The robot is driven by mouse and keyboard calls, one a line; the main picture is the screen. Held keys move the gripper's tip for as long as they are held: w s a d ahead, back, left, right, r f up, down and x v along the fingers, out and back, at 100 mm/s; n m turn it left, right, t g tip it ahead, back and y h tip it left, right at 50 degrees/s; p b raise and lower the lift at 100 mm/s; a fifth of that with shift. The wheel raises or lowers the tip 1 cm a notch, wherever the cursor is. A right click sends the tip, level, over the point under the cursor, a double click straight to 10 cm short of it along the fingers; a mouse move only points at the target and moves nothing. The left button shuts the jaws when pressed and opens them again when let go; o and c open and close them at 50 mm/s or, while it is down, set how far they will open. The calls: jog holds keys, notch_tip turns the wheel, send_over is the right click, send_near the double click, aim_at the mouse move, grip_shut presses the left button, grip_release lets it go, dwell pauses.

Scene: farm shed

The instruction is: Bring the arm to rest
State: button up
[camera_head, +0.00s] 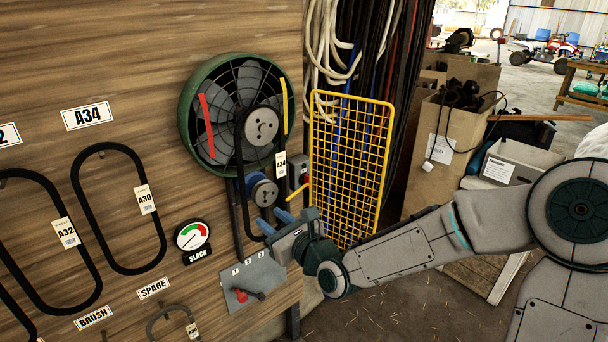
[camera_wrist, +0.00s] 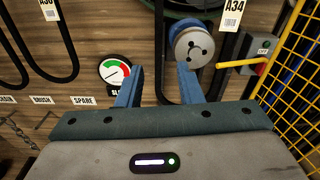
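My gripper (camera_head: 272,220) is at the end of my outstretched arm, in front of the wooden wall below the fan. The fingers point toward the wall, just below the small metal pulley (camera_wrist: 194,47). A black belt with an A34 tag (camera_head: 281,165) hangs by the fan and this pulley. Its lower part is partly hidden by my gripper, and I cannot tell how it sits on the pulley.
The green fan (camera_head: 198,84) is on the wall, with a yellow lever (camera_head: 299,193) and a yellow mesh guard (camera_head: 352,160) to its right. A slack gauge (camera_head: 191,236) and a grey plate with a red knob (camera_head: 242,296) are nearby. Cardboard boxes (camera_head: 452,150) stand behind my arm.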

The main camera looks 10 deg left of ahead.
jog(key=s+d+f+n+g+h, duration=0.1)
jog(key=d+f+n+g+h, duration=0.1)
jog(key=d+f+n+h, duration=0.4)
jog(key=s+d+f+n+g+h, duration=0.1)
jog(key=s+d+f+n+h, duration=0.15)
jog(key=d+n, duration=0.55)
jog(key=s+d+r+n+g+h, duration=0.2)
jog(key=s+d+n, duration=0.3)
jog(key=s+d, duration=0.3)
jog(key=s+d+r+n+g+h, duration=0.2)
jog(key=s+d+n, duration=0.4)
jog(key=s+d, duration=0.3)
notch_tip(320, 180, up, 3)
jog(key=shift+s+d+f+g, duration=0.15)
jog(key=shift+s+d+g, duration=0.15)
jog(key=shift+g, duration=0.2)
